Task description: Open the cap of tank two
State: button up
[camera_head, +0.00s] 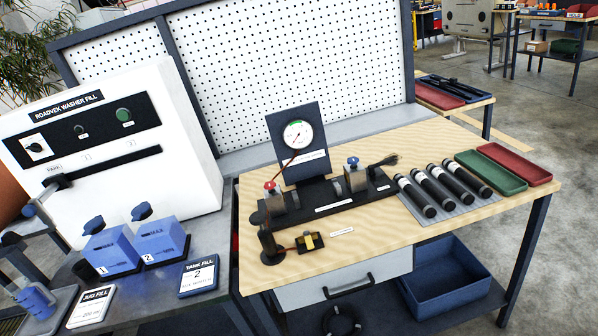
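Tank two (162,243) is a blue box marked 2 on the grey bench at the left. A dark blue cap (141,212) shows at its top left; I cannot tell whether it is seated or loose. Tank one (110,250), a matching blue box marked 1, stands just left of it with its own dark blue cap (93,225). A "Tank fill 2" card (198,276) lies in front of tank two. I cannot make out my gripper in this view.
The white washer fill panel (100,130) rises behind the tanks, with a sliding lever (57,183) at "Park". A blue jug (35,301) sits on a tray at lower left, beside a jug fill card (91,307). A wooden workbench (440,150) with a gauge (298,135) stands right.

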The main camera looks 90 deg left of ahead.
aim_at(143, 208)
jog(key=u, duration=0.2)
jog(key=k, duration=0.2)
jog(key=u, duration=0.7)
jog(key=i, duration=0.1)
jog(key=u, duration=2.95)
jog(key=k, duration=0.6)
jog(key=z, duration=0.35)
